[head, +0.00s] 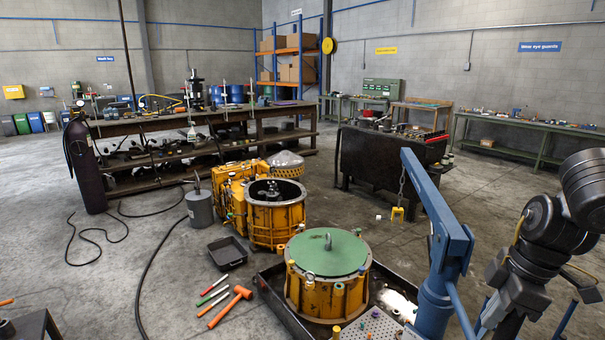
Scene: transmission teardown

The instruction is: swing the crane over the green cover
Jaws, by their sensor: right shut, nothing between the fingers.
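The green cover (327,252) is a round lid with a lifting eye on top, seated on a yellow drum-shaped housing (325,293) in the lower middle of the head view. The blue crane (436,222) stands to its right. Its boom points up and away in the picture, to the right of the cover and not above it. A chain (401,183) hangs from the boom tip with a yellow hook (397,213) over bare floor. My right gripper (488,318) is low beside the crane post, shut and empty; whether it touches the crane is unclear. My left gripper is out of view.
The housing stands in a dark tray (270,291) with small parts and a perforated plate. A second open yellow housing (275,215) stands behind left. An orange mallet (231,306) and a black bin (227,251) lie left. A dark workbench (385,155) stands behind the hook.

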